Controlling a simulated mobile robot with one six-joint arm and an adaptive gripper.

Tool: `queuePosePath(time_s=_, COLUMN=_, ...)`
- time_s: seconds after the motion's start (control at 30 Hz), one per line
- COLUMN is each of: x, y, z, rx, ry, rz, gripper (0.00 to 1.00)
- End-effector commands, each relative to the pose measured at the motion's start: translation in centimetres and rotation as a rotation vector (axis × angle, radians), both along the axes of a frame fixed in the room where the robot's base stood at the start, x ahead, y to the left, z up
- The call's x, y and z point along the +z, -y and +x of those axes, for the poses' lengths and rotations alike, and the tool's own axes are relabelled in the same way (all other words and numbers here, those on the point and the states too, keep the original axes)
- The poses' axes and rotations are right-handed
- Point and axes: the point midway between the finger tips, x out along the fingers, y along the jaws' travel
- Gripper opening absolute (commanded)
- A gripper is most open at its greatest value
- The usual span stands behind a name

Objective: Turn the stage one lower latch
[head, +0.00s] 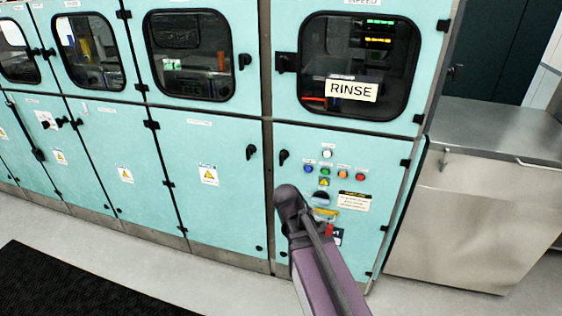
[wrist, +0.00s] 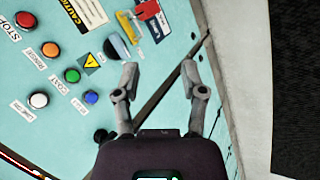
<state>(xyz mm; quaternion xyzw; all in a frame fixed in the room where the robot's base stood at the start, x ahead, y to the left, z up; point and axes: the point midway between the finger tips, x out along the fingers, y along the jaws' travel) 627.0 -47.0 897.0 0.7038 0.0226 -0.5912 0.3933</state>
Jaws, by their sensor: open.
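Several black latches sit on the pale turquoise lower panels. One latch (head: 283,157) is at the upper left of the button panel below the RINSE window. Another latch (head: 251,152) is just left of it, across the seam. I cannot read which panel is stage one. In the wrist view, a dark latch (wrist: 100,135) shows partly, beside my gripper's body and below the blue button. My gripper (wrist: 160,75) is open and empty, its two fingers spread in front of the panel seam. In the head view my arm hides the fingers.
Coloured buttons (head: 325,170), a dark rotary switch (head: 321,197) and a red part (wrist: 147,10) on a yellow plate are near my gripper. A steel counter (head: 480,190) stands at the right. Pale floor lies in front, with a black mat (head: 60,285) at the lower left.

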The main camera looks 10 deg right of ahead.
Motion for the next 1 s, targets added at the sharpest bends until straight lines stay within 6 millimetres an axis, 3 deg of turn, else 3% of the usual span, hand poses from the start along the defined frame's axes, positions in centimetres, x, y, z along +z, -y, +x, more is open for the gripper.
queuePosePath(time_s=0.07, x=-0.5, y=0.3, z=2.1, rx=0.124, ry=0.01, rz=-0.127, gripper=0.54)
queuePosePath(time_s=0.33, x=1.4, y=-0.1, z=8.3, rx=0.53, ry=-0.02, rz=-0.604, gripper=0.54)
queuePosePath(time_s=0.6, x=3.7, y=-3.5, z=13.7, rx=0.891, ry=-0.143, rz=-1.132, gripper=0.54)
queuePosePath(time_s=0.8, x=5.1, y=-6.9, z=16.3, rx=1.074, ry=-0.265, rz=-1.472, gripper=0.54)
queuePosePath(time_s=1.0, x=5.7, y=-8.6, z=17.3, rx=1.149, ry=-0.337, rz=-1.636, gripper=0.54)
